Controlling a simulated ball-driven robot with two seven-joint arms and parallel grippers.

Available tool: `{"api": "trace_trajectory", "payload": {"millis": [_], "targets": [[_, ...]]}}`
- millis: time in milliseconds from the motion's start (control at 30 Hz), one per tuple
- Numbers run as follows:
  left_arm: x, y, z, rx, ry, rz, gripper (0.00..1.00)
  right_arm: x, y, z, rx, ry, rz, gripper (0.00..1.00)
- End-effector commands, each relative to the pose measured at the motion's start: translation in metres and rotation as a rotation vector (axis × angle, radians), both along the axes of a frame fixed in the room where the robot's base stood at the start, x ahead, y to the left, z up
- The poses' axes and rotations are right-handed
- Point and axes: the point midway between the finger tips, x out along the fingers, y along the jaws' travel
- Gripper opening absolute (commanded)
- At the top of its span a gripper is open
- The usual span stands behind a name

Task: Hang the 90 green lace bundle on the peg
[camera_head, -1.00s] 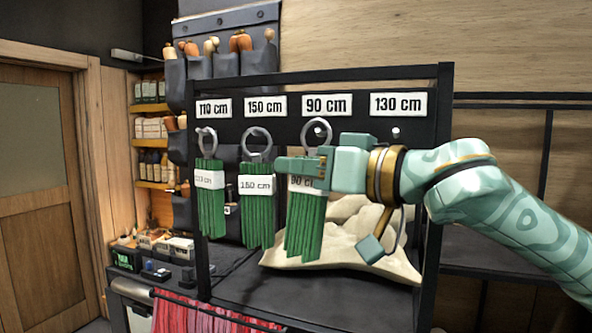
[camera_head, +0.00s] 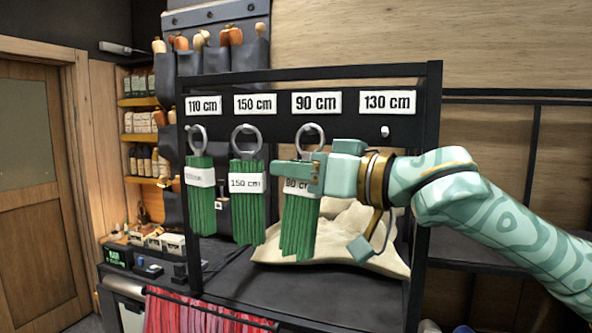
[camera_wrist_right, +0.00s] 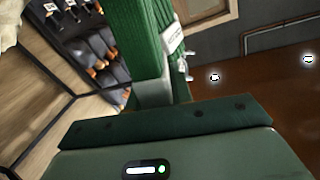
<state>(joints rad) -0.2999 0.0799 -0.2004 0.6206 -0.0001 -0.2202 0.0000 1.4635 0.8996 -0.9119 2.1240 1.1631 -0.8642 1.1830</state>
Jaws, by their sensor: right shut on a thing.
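The 90 cm green lace bundle (camera_head: 300,228) hangs from a grey ring (camera_head: 309,136) under the 90 cm label (camera_head: 317,102). The ring is at the peg's height below that label; whether the peg passes through it I cannot tell for sure. My right gripper (camera_head: 296,172) is shut on the bundle near its top, partly covering its white 90 cm tag. The green laces (camera_wrist_right: 150,40) also show close up in the right wrist view. My left gripper is not in view.
The 110 cm bundle (camera_head: 201,207) and 150 cm bundle (camera_head: 247,216) hang to the left. The 130 cm peg (camera_head: 385,131) is bare. A beige sack (camera_head: 338,240) lies behind on the black rack shelf (camera_head: 300,293). Red laces (camera_head: 190,313) hang below.

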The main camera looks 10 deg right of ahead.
Motion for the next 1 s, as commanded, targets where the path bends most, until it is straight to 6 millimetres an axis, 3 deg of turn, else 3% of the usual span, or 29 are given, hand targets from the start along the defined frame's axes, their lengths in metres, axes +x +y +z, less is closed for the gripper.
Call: {"api": "trace_trajectory", "payload": {"millis": [33,100,133,633,767,1000], "targets": [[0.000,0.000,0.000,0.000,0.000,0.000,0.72,0.000,0.000,0.000,0.000,0.000,0.000,0.25],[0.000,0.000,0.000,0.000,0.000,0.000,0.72,0.000,0.000,0.000,0.000,0.000,0.000,0.44],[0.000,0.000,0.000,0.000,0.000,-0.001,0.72,0.000,0.000,0.000,0.000,0.000,0.000,0.47],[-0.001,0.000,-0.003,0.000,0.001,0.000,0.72,-0.005,-0.006,-0.001,0.001,-0.001,-0.001,0.47],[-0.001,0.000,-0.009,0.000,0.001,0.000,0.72,-0.023,-0.021,-0.002,-0.002,-0.003,-0.004,0.47],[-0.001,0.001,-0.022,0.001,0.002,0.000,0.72,-0.073,-0.066,-0.003,-0.001,0.000,-0.008,0.47]]}}
